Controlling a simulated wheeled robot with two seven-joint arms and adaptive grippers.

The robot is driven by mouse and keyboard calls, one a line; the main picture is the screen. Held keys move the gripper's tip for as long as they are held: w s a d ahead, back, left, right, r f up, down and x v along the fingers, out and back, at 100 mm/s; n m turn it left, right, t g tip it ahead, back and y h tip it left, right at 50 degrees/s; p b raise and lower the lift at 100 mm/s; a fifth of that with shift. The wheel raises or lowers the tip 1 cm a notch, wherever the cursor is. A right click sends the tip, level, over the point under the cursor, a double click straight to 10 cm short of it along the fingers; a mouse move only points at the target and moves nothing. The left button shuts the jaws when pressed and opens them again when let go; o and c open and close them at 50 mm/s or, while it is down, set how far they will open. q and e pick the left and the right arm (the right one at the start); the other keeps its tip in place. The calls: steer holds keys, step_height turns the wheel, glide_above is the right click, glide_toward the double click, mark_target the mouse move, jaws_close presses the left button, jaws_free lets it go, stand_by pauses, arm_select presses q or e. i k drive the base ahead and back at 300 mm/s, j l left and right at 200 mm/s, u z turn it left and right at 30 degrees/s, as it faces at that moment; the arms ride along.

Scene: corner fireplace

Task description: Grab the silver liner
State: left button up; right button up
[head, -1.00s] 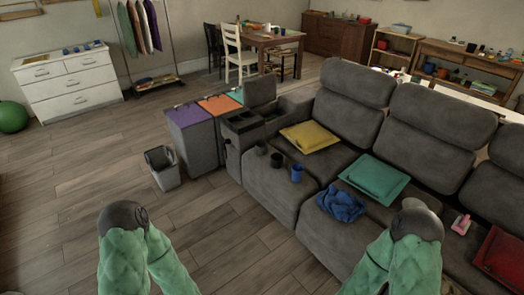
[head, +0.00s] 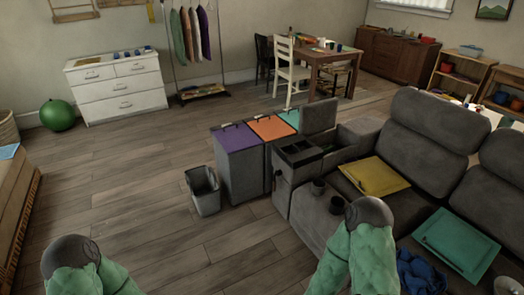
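A small open grey bin (head: 205,200) stands on the wooden floor, left of the tall sorting bins. It is the only silver-grey container of liner shape that I see; I cannot tell whether a separate liner sits inside it. Its inside is dark. Parts of my two green arms show at the bottom of the head view, left and right. Neither gripper is in view, and nothing of mine touches the grey bin.
Tall bins with purple (head: 235,138), orange (head: 271,127) and teal lids stand beside the grey sofa (head: 425,135). A green ball (head: 57,116) and white dresser (head: 117,87) are at the back left. Open floor (head: 120,200) lies in front and left of the grey bin.

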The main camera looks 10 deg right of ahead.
mark_target(318, 188)
steer(key=i+j, duration=0.2)
steer(key=i, duration=0.35)
steer(key=i+j, duration=0.15)
steer(key=i, duration=0.4)
steer(key=i+j, duration=0.2)
steer(key=i, duration=0.35)
steer(key=i+z, duration=0.45)
steer(key=i+j+z, duration=0.25)
steer(key=i+z, duration=0.2)
steer(key=i+j+z, duration=0.3)
steer(key=z, duration=0.15)
steer(key=i+j+z, duration=0.3)
steer(key=j+z, duration=0.15)
steer(key=i+j+z, duration=0.15)
steer(key=i+j, duration=0.05)
steer(key=j, duration=0.05)
